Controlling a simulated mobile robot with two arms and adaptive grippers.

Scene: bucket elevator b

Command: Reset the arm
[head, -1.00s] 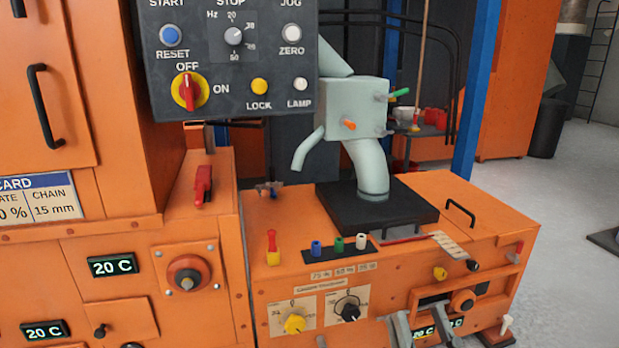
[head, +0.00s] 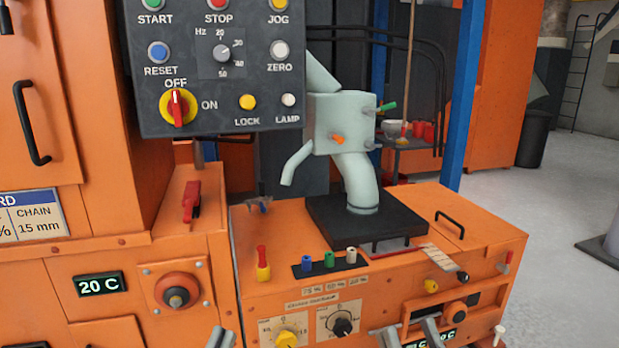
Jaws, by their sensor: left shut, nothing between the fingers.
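My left gripper (head: 222,337) shows at the bottom edge, left of the middle. Its grey fingertips are close together, shut and empty, in front of the orange machine's lower front. My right gripper (head: 408,336) is at the bottom edge further right. Its two grey fingers stand apart with a gap between them, and nothing shows held. It is in front of the knobs and display at the machine's lower right. Most of both arms is out of the picture.
A dark control panel (head: 205,100) with buttons and a red-yellow switch (head: 178,108) hangs at upper left. The orange machine (head: 470,225) carries a pale green spouted housing (head: 345,122) on a black base. Grey floor (head: 560,240) is open at the right.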

